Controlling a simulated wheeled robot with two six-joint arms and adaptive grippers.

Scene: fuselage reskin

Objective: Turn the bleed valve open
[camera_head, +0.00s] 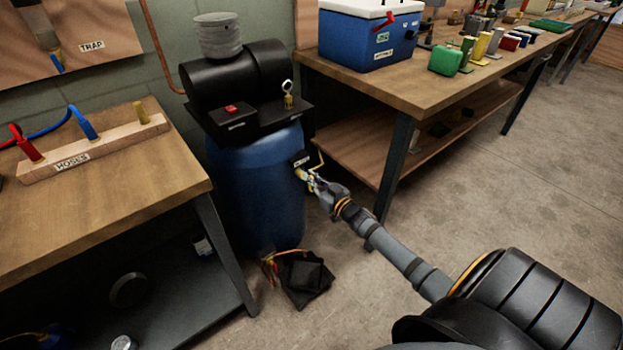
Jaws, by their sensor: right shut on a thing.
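The bleed valve (300,173) is a small brass fitting with a yellow handle on the right side of a blue barrel (262,190). A small dark label (300,158) sits just above it, and a thin yellow bent piece (319,160) shows beside it. My right gripper (311,180) reaches in from the lower right and is shut at the valve, covering part of it. The handle's exact angle is too small to tell. My left gripper does not show.
A black tank with a red switch (231,109) and a gauge (288,88) tops the barrel. A workbench (400,88) with a blue cooler (362,42) stands right, another bench (110,205) with hoses left. A black object (303,277) lies on the floor. Floor at right is clear.

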